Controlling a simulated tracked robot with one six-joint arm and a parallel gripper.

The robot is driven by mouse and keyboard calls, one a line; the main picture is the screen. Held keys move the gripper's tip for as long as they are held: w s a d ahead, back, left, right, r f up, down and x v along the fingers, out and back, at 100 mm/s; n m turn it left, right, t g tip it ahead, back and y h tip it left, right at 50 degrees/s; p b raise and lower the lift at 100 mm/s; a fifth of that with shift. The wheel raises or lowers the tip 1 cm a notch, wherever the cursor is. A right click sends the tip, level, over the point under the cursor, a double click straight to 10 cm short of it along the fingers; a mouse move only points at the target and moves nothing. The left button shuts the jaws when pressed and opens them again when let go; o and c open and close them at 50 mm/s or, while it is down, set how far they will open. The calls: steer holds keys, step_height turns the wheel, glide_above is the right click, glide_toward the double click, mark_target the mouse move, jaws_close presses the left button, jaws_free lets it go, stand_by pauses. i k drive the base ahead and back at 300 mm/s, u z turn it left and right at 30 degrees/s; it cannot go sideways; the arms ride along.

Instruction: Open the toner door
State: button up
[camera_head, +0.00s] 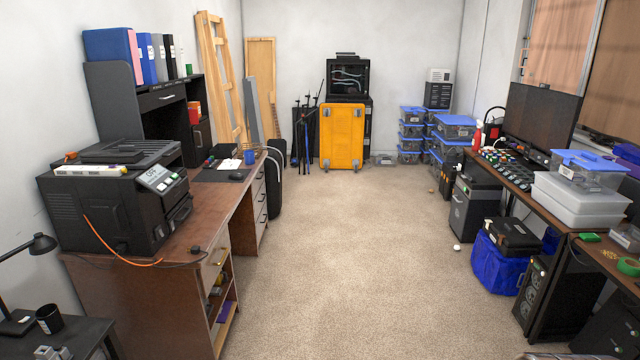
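A black printer (110,205) stands on the brown desk at the left. Its control panel (160,180) is tilted up and faces right, into the room. The printer's front (175,222) is seen at a steep angle, and its panels look closed. I cannot tell which panel is the toner door. My gripper is not in view.
The brown desk (150,300) has drawers and open shelves facing the aisle. An orange cable (105,245) hangs down the printer's side. A lamp (38,245) and a black cup (50,318) are at lower left. The carpet (345,260) between the desks is mostly clear.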

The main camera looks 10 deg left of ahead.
mark_target(174, 195)
steer(key=u, duration=0.3)
steer(key=i, duration=1.45)
steer(key=u, duration=0.9)
steer(key=i, duration=0.75)
steer(key=u, duration=0.9)
steer(key=i, duration=1.3)
steer(key=u, duration=0.45)
